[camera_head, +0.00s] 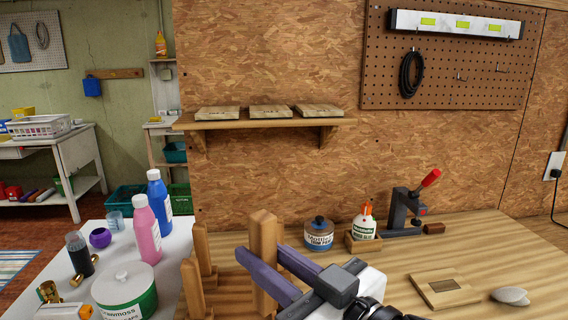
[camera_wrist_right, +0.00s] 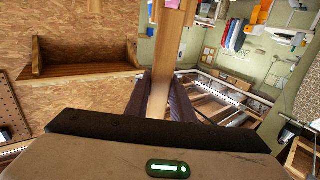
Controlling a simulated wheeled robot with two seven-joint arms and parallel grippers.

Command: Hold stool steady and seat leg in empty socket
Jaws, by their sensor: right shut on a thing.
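My right gripper (camera_head: 262,254), with purple fingers, is shut on a light wooden leg (camera_head: 263,228) that stands about upright in the head view. In the right wrist view the same leg (camera_wrist_right: 160,95) runs between the two fingers (camera_wrist_right: 161,88). Two shorter wooden posts, one farther back (camera_head: 202,252) and one nearer (camera_head: 192,288), stand to the left of the held leg and look like stool legs. The stool seat and any socket are hidden or below the picture. I cannot tell whether the held leg's lower end touches anything. My left gripper is not in view.
On the workbench (camera_head: 480,250) stand a tin (camera_head: 318,233), a glue bottle (camera_head: 364,222), a red-handled clamp (camera_head: 404,212) and a wooden block with a recess (camera_head: 444,291). A white table (camera_head: 85,240) at left holds bottles and a large tub (camera_head: 124,288). A shelf (camera_head: 262,123) is above.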

